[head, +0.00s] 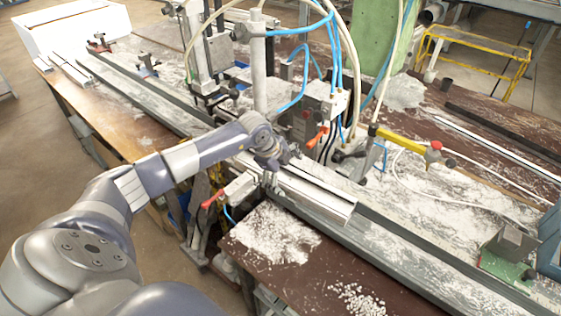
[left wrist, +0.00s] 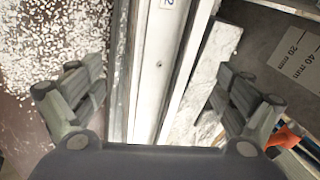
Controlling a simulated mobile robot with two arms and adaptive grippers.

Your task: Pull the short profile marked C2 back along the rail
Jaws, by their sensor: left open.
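A short light aluminium profile (head: 318,197) lies lengthwise on the long grey rail (head: 405,262) near the middle of the bench. In the left wrist view the profile (left wrist: 158,70) runs up the middle; a white label (left wrist: 168,4) is cut off at the top edge, with only a "2" readable. My left gripper (head: 272,165) is above the profile's far end in the head view. In the left wrist view the left gripper (left wrist: 158,78) is open, its fingers spread wide on either side of the profile. I cannot tell whether they touch anything. My right gripper is not in view.
An orange lever (head: 317,137), blue hoses and a green column (head: 375,35) are behind. White chips (head: 270,235) litter the bench. A green-based block (head: 508,255) sits at the right.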

